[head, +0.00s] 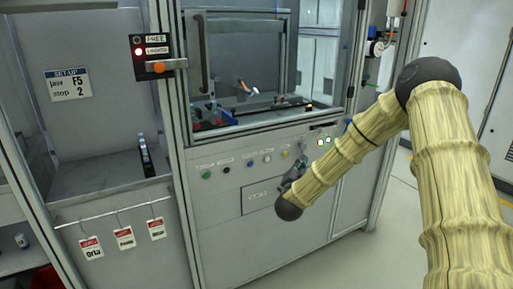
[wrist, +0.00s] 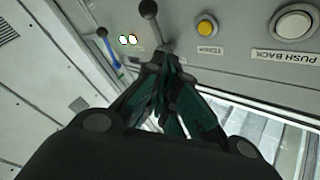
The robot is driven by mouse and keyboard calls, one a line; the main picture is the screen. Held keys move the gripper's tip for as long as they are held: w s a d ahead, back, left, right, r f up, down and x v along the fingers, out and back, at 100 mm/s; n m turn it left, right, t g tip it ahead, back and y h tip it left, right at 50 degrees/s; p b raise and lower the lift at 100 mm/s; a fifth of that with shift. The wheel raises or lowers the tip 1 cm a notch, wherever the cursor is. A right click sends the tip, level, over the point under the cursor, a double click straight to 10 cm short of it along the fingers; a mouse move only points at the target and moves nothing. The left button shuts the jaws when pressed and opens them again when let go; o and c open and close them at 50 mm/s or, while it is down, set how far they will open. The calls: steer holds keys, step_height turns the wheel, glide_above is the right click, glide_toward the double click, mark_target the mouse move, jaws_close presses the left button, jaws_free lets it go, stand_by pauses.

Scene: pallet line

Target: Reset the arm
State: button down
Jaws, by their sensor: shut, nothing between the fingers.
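My arm reaches in from the right of the head view, sleeved in tan, and bends down toward the machine's front panel (head: 225,205). My gripper (head: 301,155) is close in front of that panel, just right of its row of buttons, and part of it is hidden by the wrist. In the wrist view my gripper (wrist: 160,66) has its dark green fingers closed together at the tips, with nothing held. A lever with a black knob (wrist: 148,9) rises right at the fingertips; I cannot tell whether they touch it.
A yellow button (wrist: 207,26) and a white button (wrist: 294,22) are beside the fingers, with a blue-handled lever (wrist: 112,52) left. A window (head: 240,60) is above the panel. A lock box (head: 157,50) shows a red light by LOCKED. Open floor (head: 395,230) lies right.

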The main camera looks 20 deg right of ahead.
steer(key=s+a+f+n+y, duration=0.2)
steer(key=a+f+n+y, duration=0.3)
steer(key=a+f, duration=0.55)
steer(key=s+a+f+n+g+y, duration=0.35)
steer(key=s+a+f, duration=0.35)
steer(key=s+f, duration=0.55)
steer(key=s+a+f+n+g+y, duration=0.35)
steer(key=s+a+f, duration=0.35)
steer(key=s+f, duration=0.55)
steer(key=s+a+f+n+g, duration=0.1)
steer(key=s+f+g, duration=0.15)
steer(key=s, duration=0.55)
steer(key=s+a+f+n+g+y+p, duration=0.1)
steer(key=s+a+g, duration=0.15)
steer(key=s, duration=0.55)
steer(key=s+f+n+g, duration=0.1)
steer(key=s+f+g, duration=0.15)
steer(key=s, duration=0.55)
step_height(320, 180, up, 19)
steer(key=p, duration=1.9)
steer(key=shift+w+a, duration=0.2)
steer(key=shift+w, duration=0.05)
